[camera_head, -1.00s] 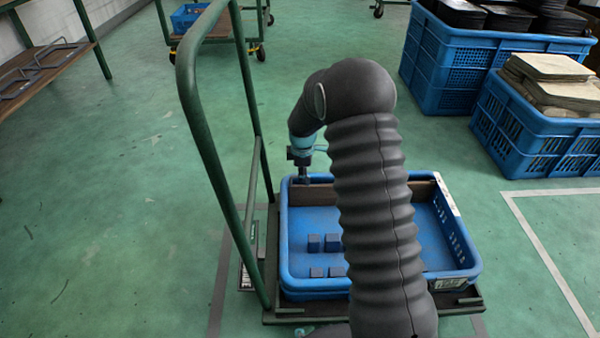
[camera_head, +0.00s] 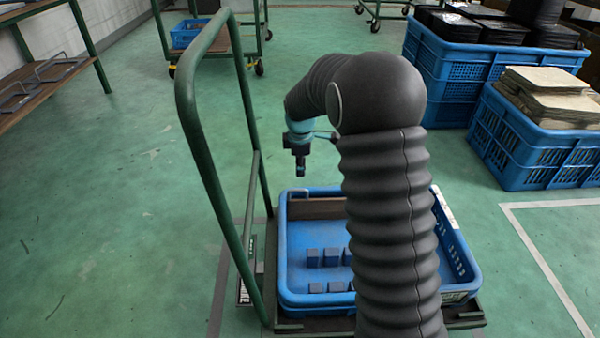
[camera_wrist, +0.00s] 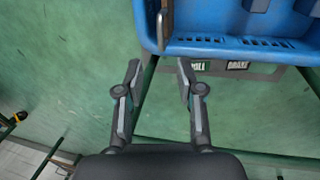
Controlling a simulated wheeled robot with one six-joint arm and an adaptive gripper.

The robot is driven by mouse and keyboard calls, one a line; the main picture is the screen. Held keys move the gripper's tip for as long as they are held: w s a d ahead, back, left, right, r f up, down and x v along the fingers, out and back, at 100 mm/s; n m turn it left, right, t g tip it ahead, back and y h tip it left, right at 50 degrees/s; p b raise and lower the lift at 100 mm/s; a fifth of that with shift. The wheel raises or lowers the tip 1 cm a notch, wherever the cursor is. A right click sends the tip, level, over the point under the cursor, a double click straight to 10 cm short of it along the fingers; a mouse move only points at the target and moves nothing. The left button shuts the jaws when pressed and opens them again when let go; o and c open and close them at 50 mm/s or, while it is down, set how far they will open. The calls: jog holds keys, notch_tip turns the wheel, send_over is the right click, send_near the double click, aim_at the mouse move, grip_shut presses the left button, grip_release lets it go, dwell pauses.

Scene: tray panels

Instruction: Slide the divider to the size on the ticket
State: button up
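A blue tray (camera_head: 284,255) sits on a green cart. A brown divider (camera_head: 318,209) stands across it close to its far wall; my arm hides its right part. A white strip (camera_head: 441,207) lies on the right rim and a small label (camera_head: 458,297) is at the front right corner; I cannot read either. My gripper (camera_head: 300,172) hangs above the tray's far left corner, apart from it. In the wrist view its fingers (camera_wrist: 158,72) are spread with nothing between them. The tray's blue edge (camera_wrist: 220,45) shows beyond them, with small dark printed labels (camera_wrist: 238,65) below it.
Several dark blue blocks (camera_head: 313,257) lie in the tray. A thin metal loop (camera_head: 298,193) stands at its far left rim. The cart's green handle (camera_head: 190,120) rises at left. Blue crates (camera_head: 500,140) stand at right. The floor behind the tray is clear.

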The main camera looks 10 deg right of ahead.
jog(key=shift+s+r, duration=0.1)
jog(key=shift+r, duration=0.25)
